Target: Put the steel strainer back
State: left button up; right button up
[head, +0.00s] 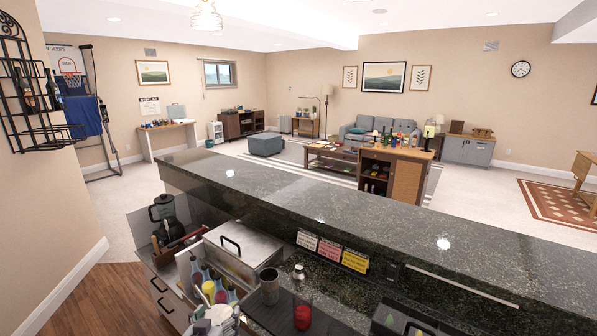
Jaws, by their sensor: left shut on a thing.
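My left gripper (214,316) is at the bottom of the head view, low over the bar's work counter, in front of the lidded steel bin and its bottles. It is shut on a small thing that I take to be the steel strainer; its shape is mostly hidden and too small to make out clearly. A grey metal tumbler (270,287) stands to the right of the gripper, apart from it. A small steel shaker (298,273) and a glass with red liquid (302,315) stand farther right. My right gripper is not in view.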

pick_arm(q)
jog(key=shift+r, duration=0.1)
jog(key=shift+w+d+r+m+h, duration=0.15)
jog(key=shift+w+r+h, duration=0.05)
jog(key=shift+r, duration=0.2)
jog(key=shift+w+d+r+m+h, duration=0.15)
jog(key=shift+r+h, duration=0.05)
jog(key=shift+r, duration=0.15)
jog(key=shift+w+r, duration=0.25)
jog(key=shift+r, duration=0.15)
jog(key=shift+s+a+f, duration=0.15)
jog(key=shift+s+f, duration=0.35)
jog(key=shift+f, duration=0.25)
jog(key=shift+s+a+f, duration=0.1)
jog(key=shift+s+f, duration=0.35)
jog(key=shift+f, duration=0.3)
jog(key=s+f, duration=0.4)
jog(key=f, duration=0.1)
jog(key=shift+f+y, duration=0.2)
jog(key=shift+y, duration=0.2)
jog(key=shift+r, duration=0.1)
dwell(0.7)
